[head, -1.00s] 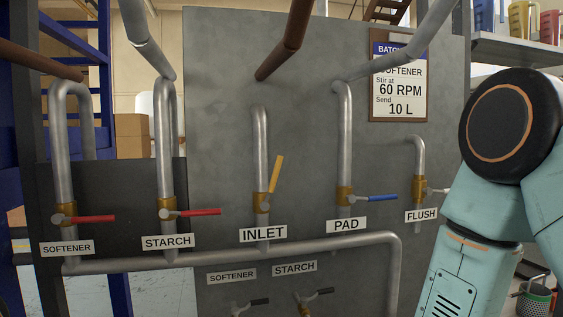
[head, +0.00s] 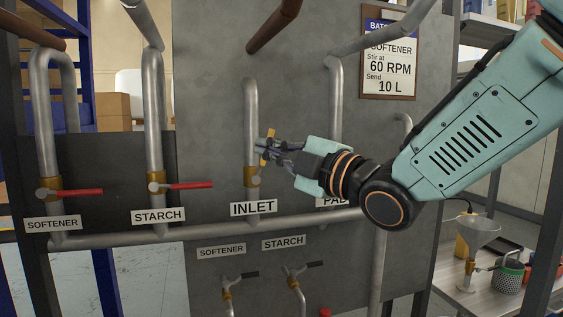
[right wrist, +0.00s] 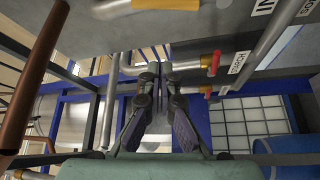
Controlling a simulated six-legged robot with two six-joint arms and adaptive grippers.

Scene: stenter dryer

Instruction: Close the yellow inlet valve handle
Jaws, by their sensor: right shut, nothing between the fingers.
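The yellow inlet handle (head: 266,156) stands nearly upright, tilted slightly right, on the brass inlet valve (head: 250,176) above the INLET label (head: 253,208). My right gripper (head: 269,146) reaches in from the right, with its fingertips at the handle and covering part of it. The fingers are shut with nothing between them. Whether they touch the handle I cannot tell. In the right wrist view the shut fingers (right wrist: 153,76) show in the middle. A yellow part lies beyond them at the top edge; I cannot tell whether it is handle or valve body. My left gripper is not in view.
Red-handled starch (head: 188,186) and softener (head: 75,193) valves stand to the left. My right arm covers the pad valve and part of its label. A horizontal pipe (head: 200,231) runs below. Two small valves with dark handles sit lower on the panel.

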